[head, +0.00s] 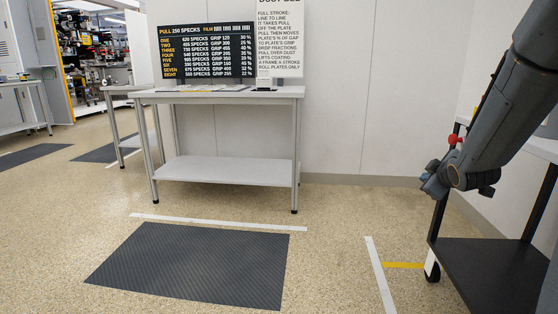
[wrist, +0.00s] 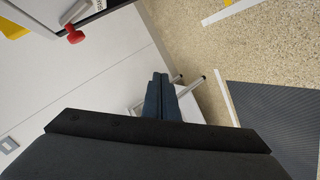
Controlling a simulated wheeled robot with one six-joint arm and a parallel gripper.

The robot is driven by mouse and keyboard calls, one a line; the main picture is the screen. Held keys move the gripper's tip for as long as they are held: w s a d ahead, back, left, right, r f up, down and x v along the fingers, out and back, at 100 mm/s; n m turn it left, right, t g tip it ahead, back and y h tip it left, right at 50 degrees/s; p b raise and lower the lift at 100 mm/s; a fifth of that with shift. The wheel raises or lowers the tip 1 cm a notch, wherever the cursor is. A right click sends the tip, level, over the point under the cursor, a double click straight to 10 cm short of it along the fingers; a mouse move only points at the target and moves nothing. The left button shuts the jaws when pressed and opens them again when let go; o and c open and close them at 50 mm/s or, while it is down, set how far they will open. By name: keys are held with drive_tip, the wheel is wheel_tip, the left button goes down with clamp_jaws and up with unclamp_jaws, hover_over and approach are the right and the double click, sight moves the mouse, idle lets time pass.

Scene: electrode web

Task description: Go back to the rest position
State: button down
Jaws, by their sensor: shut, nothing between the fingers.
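My gripper (wrist: 160,77) shows in the wrist view as two dark blue-grey fingers side by side, shut and with nothing between them. Beyond the fingertips are a white wall and part of a light metal table. In the head view my dark grey arm comes down from the upper right and bends in front of a cart; I cannot clearly make out the fingers there.
A black-shelved cart (head: 490,265) with a red knob (head: 453,140) stands at right, close to my arm. A grey table (head: 230,170) with a spec board (head: 206,50) stands against the wall. A dark mat (head: 190,265) lies on open floor.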

drive_tip(key=s+a+f+m+g+y, duration=0.1)
drive_tip(key=s+a+f+m+g, duration=0.25)
drive_tip(key=s+a, duration=0.5)
drive_tip(key=s+a+f+m+g+y, duration=0.1)
drive_tip(key=s+a+f+m+g, duration=0.2)
drive_tip(key=s+a, duration=0.6)
drive_tip(key=s+a+f+m+g+y, duration=0.1)
drive_tip(key=s+a+f+m+g, duration=0.15)
drive_tip(key=s+a+f, duration=0.45)
drive_tip(key=s+a+r+n+g+y, duration=0.1)
drive_tip(key=s+a+r+n+g, duration=0.3)
drive_tip(key=s+a, duration=0.65)
drive_tip(key=s+a+r+n+t+y, duration=0.1)
drive_tip(key=s+a+r+n, duration=0.2)
drive_tip(key=s+a+r, duration=0.5)
drive_tip(key=d+r+m+p, duration=0.2)
drive_tip(key=d+r+p, duration=0.3)
drive_tip(key=r+p, duration=0.3)
drive_tip(key=d+r+m+h+p, duration=0.1)
drive_tip(key=d+r+p, duration=0.5)
drive_tip(key=p, duration=1)
drive_tip(key=d+r+m+h+p, duration=0.1)
drive_tip(key=d+r+m+p, duration=0.2)
drive_tip(key=d+r+p, duration=0.3)
wheel_tip(320, 180, up, 6)
drive_tip(key=s+p, duration=0.1)
drive_tip(key=p, duration=0.5)
drive_tip(key=shift+d+f+m+p, duration=0.2)
drive_tip(key=shift+m+p, duration=0.1)
drive_tip(key=shift+m, duration=0.1)
